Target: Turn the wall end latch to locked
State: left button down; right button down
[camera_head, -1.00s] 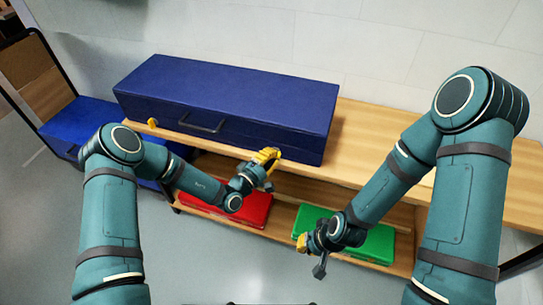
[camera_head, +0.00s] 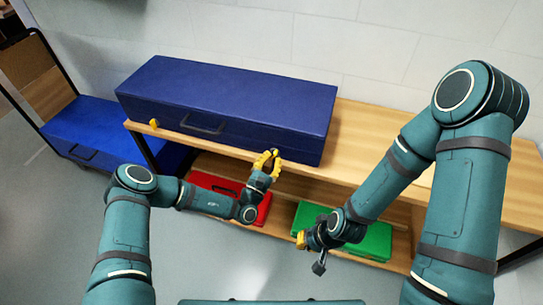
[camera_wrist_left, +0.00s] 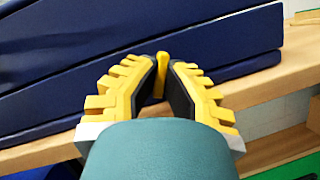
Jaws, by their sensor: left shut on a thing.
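A long dark blue case (camera_head: 230,95) lies on the wooden bench. Its front face carries two yellow latches. The left latch (camera_head: 153,123) is free. The right latch (camera_head: 274,152) is near the case's right end, between the fingertips of my left gripper (camera_head: 268,160). In the left wrist view this latch (camera_wrist_left: 161,75) stands roughly upright between the finger ends of the left gripper (camera_wrist_left: 161,85), which is shut on it. Its base is partly hidden by the fingers. My right gripper (camera_head: 303,240) hangs low in front of the lower shelf, away from the case; its jaws are unclear.
A black handle (camera_head: 203,124) sits on the case front between the latches. A red case (camera_head: 214,183) and a green case (camera_head: 372,243) lie on the lower shelf. Another blue case (camera_head: 85,125) stands at the left. The bench top (camera_head: 400,150) right of the case is bare.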

pick_arm(q)
jog(key=n+t+y, duration=0.1)
jog(key=n, duration=0.2)
jog(key=n+t+y+p, duration=0.1)
jog(key=n+y, duration=0.1)
jog(key=n, duration=0.2)
jog(key=shift+d+r, duration=0.1)
jog(key=shift+n+p, duration=0.3)
jog(key=shift+n, duration=0.1)
jog(key=c, duration=1.3)
grip_release()
jog(key=shift+c, duration=0.2)
jog(key=shift+s, duration=0.1)
jog(key=v, duration=1.2)
jog(key=shift+d, duration=0.15)
